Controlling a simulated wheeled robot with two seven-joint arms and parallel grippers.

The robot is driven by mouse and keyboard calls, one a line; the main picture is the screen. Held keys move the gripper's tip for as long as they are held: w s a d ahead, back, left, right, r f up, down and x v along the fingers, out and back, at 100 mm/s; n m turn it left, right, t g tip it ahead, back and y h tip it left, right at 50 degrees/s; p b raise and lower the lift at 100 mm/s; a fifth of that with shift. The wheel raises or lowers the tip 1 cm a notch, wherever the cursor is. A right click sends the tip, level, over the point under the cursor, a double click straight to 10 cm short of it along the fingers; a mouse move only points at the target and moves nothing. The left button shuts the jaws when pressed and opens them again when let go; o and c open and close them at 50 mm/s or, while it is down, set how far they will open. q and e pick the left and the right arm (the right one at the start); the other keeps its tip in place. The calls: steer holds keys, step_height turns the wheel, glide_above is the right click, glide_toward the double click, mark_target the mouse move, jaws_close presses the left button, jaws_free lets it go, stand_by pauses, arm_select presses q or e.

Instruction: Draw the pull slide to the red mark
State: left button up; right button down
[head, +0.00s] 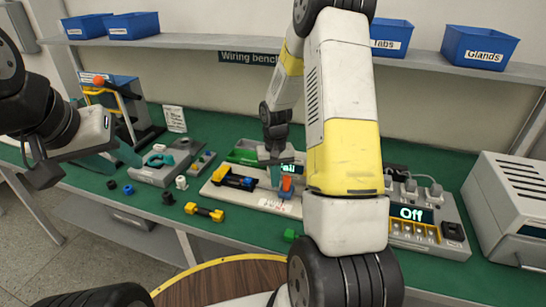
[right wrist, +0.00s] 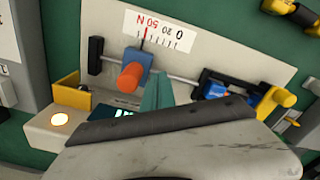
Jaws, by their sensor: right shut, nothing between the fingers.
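The pull slide is a blue block (right wrist: 137,66) with an orange knob (right wrist: 130,77) on a metal rod; in the head view its orange part (head: 286,184) shows beside my right gripper. In the right wrist view its thin pointer stands close to the red mark (right wrist: 146,32) on the white scale (right wrist: 160,30); I cannot tell if they line up exactly. My right gripper (right wrist: 156,75) is shut and empty, its teal fingers just right of the knob; whether they touch it is unclear. My left gripper (head: 130,154) hovers at the left above the bench; its finger gap is unclear.
A black-and-yellow clamp (head: 233,179) holds the rod's other end. A lit display (right wrist: 125,113) is partly hidden. A loose yellow connector (head: 204,211) and small black parts lie on the green bench. A power strip reading "Off" (head: 411,213) stands right.

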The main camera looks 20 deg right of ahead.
steer(key=shift+w+a+r, duration=0.1)
steer(key=shift+w+a, duration=0.1)
steer(key=shift+a, duration=0.05)
step_height(320, 180, up, 8)
stand_by(0.8)
steer(key=s+a+r+t, duration=0.1)
steer(key=s+r+t, duration=0.1)
steer(key=s+r, duration=0.45)
steer(key=s+a+r+t, duration=0.1)
steer(key=s+a+r, duration=0.15)
steer(key=r, duration=0.75)
steer(key=s+a+r+t+y, duration=0.1)
steer(key=s+r, duration=0.1)
steer(key=s, duration=0.4)
steer(key=s+a+r+n+t+y, duration=0.1)
steer(key=s+r+t, duration=0.1)
steer(key=s, duration=0.5)
steer(key=shift+r, duration=0.65)
